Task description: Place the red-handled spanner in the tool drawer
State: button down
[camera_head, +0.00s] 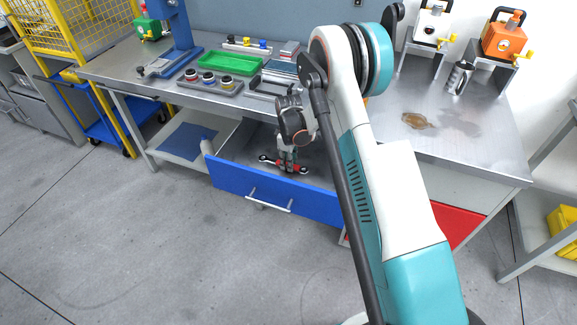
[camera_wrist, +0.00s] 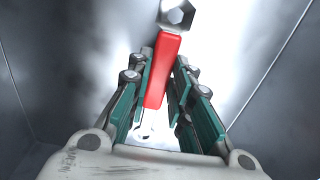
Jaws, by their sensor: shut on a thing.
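The red-handled spanner (camera_head: 269,158) is inside the open blue-fronted tool drawer (camera_head: 240,184) in the head view, low over its metal floor. Whether it touches the floor I cannot tell. My gripper (camera_head: 288,166) points down into the drawer and is shut on the spanner's handle. In the wrist view the red handle (camera_wrist: 163,70) runs between the green-padded fingers of my gripper (camera_wrist: 160,90). The spanner's metal hex end (camera_wrist: 177,14) shows at the top edge. The fingers hide part of the handle.
The steel workbench (camera_head: 385,150) is above the drawer, with a green tray (camera_head: 230,63) and a blue press (camera_head: 177,25) on its left part. A red drawer front (camera_head: 457,224) is to the right. The drawer's metal walls (camera_wrist: 270,70) flank my gripper.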

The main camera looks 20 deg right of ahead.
jog(key=shift+f, duration=0.7)
jog(key=shift+f, duration=0.1)
jog(key=c, duration=1.4)
grip_release()
jog(key=shift+c, duration=0.2)
